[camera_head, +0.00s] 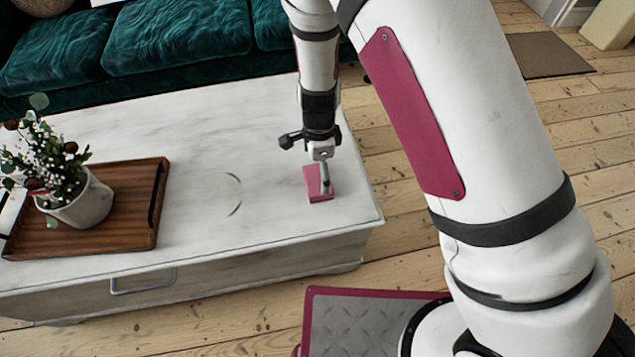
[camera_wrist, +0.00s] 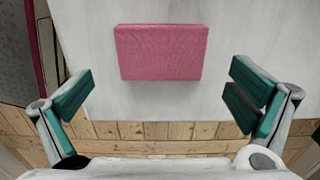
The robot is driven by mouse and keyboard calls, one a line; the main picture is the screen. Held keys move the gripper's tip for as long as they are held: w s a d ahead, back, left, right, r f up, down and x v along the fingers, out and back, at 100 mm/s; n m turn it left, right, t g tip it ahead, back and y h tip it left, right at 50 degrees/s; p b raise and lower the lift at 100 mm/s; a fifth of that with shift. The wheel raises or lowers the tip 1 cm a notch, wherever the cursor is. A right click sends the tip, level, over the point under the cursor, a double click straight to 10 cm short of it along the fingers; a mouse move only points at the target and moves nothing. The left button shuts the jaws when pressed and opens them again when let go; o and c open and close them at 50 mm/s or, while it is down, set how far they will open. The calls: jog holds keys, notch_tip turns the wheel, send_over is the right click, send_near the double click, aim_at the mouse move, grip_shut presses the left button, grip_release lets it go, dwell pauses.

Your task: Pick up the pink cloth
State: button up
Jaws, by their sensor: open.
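The pink cloth (camera_head: 314,190) is a small folded rectangle lying on the right end of the white coffee table, near its front corner. My gripper (camera_head: 325,186) is above it in the head view and hides part of it. In the wrist view the cloth (camera_wrist: 161,52) lies flat and whole, toward the top of the picture. The two teal-padded fingers of my gripper (camera_wrist: 160,92) are spread wide, one to each side and lower in the picture than the cloth. Nothing is between them. I cannot tell the exact height of the fingertips above the table.
The white table (camera_head: 260,215) is clear around the cloth. A wooden tray (camera_head: 135,215) with a potted plant (camera_head: 75,200) stands at its left end. A green sofa (camera_head: 175,40) lines the back. Bare floorboards (camera_head: 395,170) lie to the right, with a brown mat (camera_head: 545,53).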

aim_at(318, 179)
notch_tip(318, 179, down, 5)
jog(key=shift+a+f+b, duration=0.1)
jog(key=shift+f+b, duration=0.05)
jog(key=shift+b, duration=1)
jog(key=c, duration=1)
jog(key=shift+c, duration=0.2)
jog(key=shift+r+p, duration=0.4)
jog(key=shift+r, duration=0.35)
jog(key=shift+s+r+p, duration=0.3)
jog(key=shift+r+p, duration=0.05)
jog(key=shift+r, duration=0.3)
jog(key=shift+s+r+p, duration=0.3)
jog(key=shift+r, duration=0.3)
jog(key=s+d+r+p, duration=0.1)
jog(key=s+d, duration=0.3)
jog(key=s, duration=1)
jog(key=shift+d, duration=0.15)
jog(key=shift+s+r, duration=0.1)
